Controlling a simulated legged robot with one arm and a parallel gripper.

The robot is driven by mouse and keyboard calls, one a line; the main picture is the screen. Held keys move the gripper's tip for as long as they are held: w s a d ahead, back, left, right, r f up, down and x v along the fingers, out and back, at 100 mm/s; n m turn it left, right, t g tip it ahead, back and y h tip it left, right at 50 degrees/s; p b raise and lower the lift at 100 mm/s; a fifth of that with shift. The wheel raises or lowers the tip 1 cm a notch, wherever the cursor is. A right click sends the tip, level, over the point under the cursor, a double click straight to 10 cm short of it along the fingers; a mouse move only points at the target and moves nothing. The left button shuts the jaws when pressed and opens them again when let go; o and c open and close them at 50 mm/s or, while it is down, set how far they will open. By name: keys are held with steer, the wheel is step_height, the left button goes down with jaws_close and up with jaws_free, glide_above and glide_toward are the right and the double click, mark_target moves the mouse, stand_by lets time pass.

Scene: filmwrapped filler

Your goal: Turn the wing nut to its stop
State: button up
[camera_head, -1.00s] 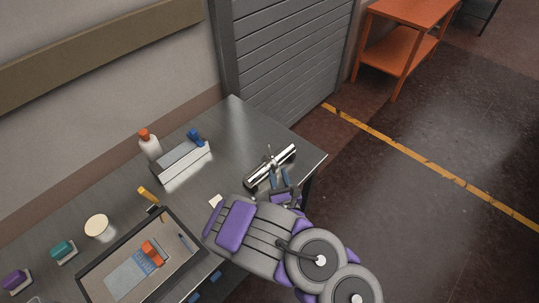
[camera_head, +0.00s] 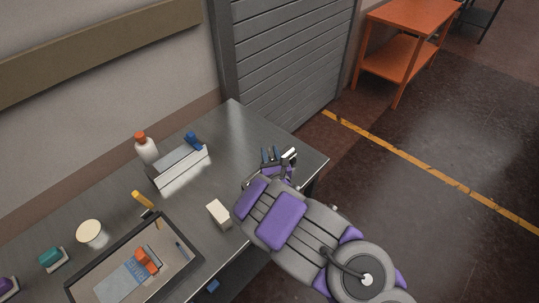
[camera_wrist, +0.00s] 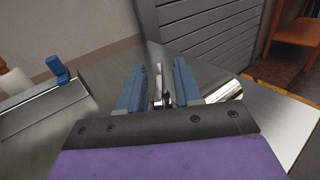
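The wing nut (camera_wrist: 158,90) shows in the wrist view as a narrow, shiny upright piece between my two blue fingers. It seems to belong to a chrome cylinder (camera_wrist: 226,92) lying on the bench, whose end (camera_head: 290,154) also shows in the head view. My gripper (camera_wrist: 160,88) is open, with one finger on each side of the nut and a gap showing beside it. I cannot tell whether either finger touches it. In the head view my gripper (camera_head: 272,158) hides most of the cylinder and the nut.
The steel bench (camera_head: 238,128) holds a metal box with a blue part (camera_head: 180,166), a white bottle (camera_head: 146,152), a cream cup (camera_head: 91,234), a white block (camera_head: 219,213) and a dark-framed tray (camera_head: 187,270). The bench's right edge lies close by my gripper.

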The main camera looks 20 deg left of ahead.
jaws_close()
stand_by(0.3)
